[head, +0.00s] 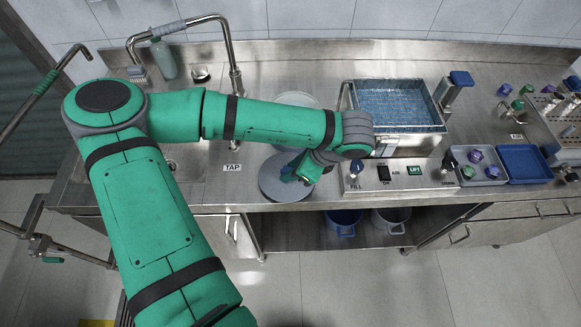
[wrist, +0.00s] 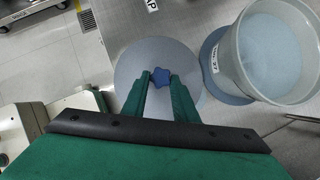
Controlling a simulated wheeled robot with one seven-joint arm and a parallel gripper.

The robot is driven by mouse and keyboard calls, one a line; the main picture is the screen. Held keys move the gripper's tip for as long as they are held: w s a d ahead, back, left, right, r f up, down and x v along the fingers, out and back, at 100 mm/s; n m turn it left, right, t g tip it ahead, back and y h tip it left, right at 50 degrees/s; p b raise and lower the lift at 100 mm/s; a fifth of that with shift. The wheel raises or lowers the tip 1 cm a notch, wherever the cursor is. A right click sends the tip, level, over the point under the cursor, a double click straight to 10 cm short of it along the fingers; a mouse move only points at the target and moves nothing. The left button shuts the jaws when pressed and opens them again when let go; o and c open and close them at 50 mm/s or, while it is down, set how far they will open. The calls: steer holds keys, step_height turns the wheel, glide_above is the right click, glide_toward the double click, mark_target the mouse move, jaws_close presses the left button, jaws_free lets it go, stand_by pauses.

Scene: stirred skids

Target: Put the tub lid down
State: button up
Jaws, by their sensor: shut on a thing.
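The tub lid (head: 272,184) is a flat grey disc, seen over the front edge of the steel counter. In the wrist view the lid (wrist: 135,65) has a blue star-shaped knob (wrist: 160,77) at its middle. My gripper (head: 299,172) is shut on this knob; the green fingers (wrist: 161,80) stand on either side of it. I cannot tell whether the lid touches the counter. The pale tub (wrist: 240,55) stands open on a blue round base (wrist: 208,58), right of the lid in the wrist view. In the head view my arm partly hides the tub (head: 297,98).
A blue-filled steel bath (head: 395,128) stands right of my arm, with a switch panel (head: 400,177) in front. A blue tray (head: 523,164) and coloured knobs lie farther right. A sink with curved taps is left. Two buckets (head: 343,222) sit on the shelf below.

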steer(key=shift+a+f, duration=0.1)
steer(key=o, duration=1.1)
steer(key=shift+a, duration=0.1)
steer(key=v, duration=1.2)
steer(key=shift+w, duration=0.1)
steer(key=shift+a, duration=0.1)
